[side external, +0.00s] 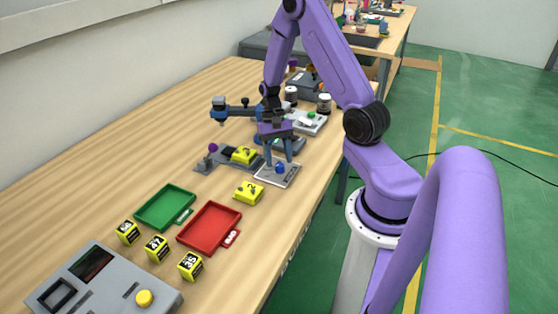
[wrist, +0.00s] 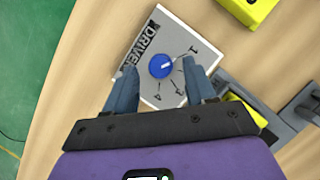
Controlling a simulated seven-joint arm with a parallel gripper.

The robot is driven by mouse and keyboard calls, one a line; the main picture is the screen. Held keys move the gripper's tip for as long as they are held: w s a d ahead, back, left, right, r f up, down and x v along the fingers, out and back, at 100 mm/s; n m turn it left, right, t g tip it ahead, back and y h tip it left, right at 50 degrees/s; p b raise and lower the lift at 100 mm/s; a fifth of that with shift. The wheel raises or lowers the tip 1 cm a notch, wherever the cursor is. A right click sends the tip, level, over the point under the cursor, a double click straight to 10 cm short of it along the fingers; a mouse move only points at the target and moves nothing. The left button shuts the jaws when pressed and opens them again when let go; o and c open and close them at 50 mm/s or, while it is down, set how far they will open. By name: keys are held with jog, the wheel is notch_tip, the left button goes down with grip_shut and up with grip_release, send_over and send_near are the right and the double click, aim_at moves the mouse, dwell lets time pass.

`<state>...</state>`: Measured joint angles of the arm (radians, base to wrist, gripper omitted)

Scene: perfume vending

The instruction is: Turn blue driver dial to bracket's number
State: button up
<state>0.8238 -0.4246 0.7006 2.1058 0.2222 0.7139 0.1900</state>
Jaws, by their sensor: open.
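The blue dial (wrist: 160,66) sits on a pale plate lettered DRIVER (wrist: 180,42), with 1, 3 and 4 legible around it. Its white mark appears to point towards the 1. My gripper (wrist: 160,68) is open, with one blue-grey finger on each side of the dial; contact cannot be told. In the side view the blue dial (side external: 280,168) shows just under the fingertips. A yellow numbered piece (side external: 244,155) sits on a grey fixture (side external: 207,162), and another yellow piece (side external: 249,193) lies in front of the plate. Their digits look like 2, but are small.
A green tray (side external: 165,207) and a red tray (side external: 209,227) lie nearer the front, with several yellow number cubes (side external: 156,248) beside them. A grey machine with a yellow button (side external: 144,298) is at the front. Dark-lidded jars (side external: 324,103) stand behind my gripper. The table's left side is clear.

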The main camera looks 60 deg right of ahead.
jog(key=shift+x, duration=0.8)
jog(key=shift+r, duration=0.1)
jog(key=c, duration=1)
